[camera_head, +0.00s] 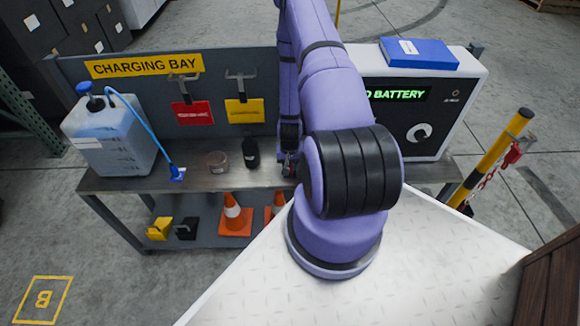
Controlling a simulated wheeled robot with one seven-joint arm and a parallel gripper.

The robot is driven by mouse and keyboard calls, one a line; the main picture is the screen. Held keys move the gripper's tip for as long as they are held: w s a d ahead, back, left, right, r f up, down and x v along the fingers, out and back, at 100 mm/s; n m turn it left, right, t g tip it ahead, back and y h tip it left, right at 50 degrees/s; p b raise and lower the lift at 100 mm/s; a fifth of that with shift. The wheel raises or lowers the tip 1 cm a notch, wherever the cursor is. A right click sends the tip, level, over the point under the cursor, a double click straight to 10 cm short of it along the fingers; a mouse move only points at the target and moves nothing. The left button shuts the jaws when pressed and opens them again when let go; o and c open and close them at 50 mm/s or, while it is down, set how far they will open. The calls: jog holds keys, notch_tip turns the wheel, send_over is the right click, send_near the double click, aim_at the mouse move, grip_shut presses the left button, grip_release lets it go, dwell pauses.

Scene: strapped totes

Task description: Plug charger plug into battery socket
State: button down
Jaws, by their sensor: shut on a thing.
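My gripper (289,162) points down just above the bench top, left of the charger, and is partly hidden by my arm. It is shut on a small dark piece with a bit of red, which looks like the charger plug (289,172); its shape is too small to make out. The white charger (468,95) stands at the right end of the bench, with a dark panel and a green display whose visible letters read "O BATTERY". My arm covers its left part. I cannot make out a battery socket, nor any cable to the plug.
The metal bench (120,184) holds a blue-capped jug (105,140) with a blue hose, a small round tin (218,162) and a black bottle (251,153). Red (193,114) and yellow (244,112) tags hang behind. A yellow-black post (491,155) stands right. Cones (235,220) sit below.

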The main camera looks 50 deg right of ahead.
jog(key=shift+s, duration=0.2)
jog(key=shift+w+a+r, duration=0.1)
jog(key=shift+r, duration=2.25)
jog(key=shift+r, duration=0.1)
jog(key=shift+r, duration=2.9)
jog(key=shift+w+r, duration=0.2)
jog(key=shift+r, duration=0.1)
jog(key=w+a+r, duration=0.1)
jog(key=w+r, duration=0.1)
jog(key=r, duration=0.8)
jog(key=w+a+r+n, duration=0.1)
jog(key=w+r, duration=0.1)
jog(key=r, duration=0.8)
jog(key=w+a+r+n, duration=0.1)
jog(key=w+r, duration=0.1)
jog(key=r, duration=0.7)
jog(key=shift+w+a+r, duration=0.25)
jog(key=shift+a+r, duration=0.15)
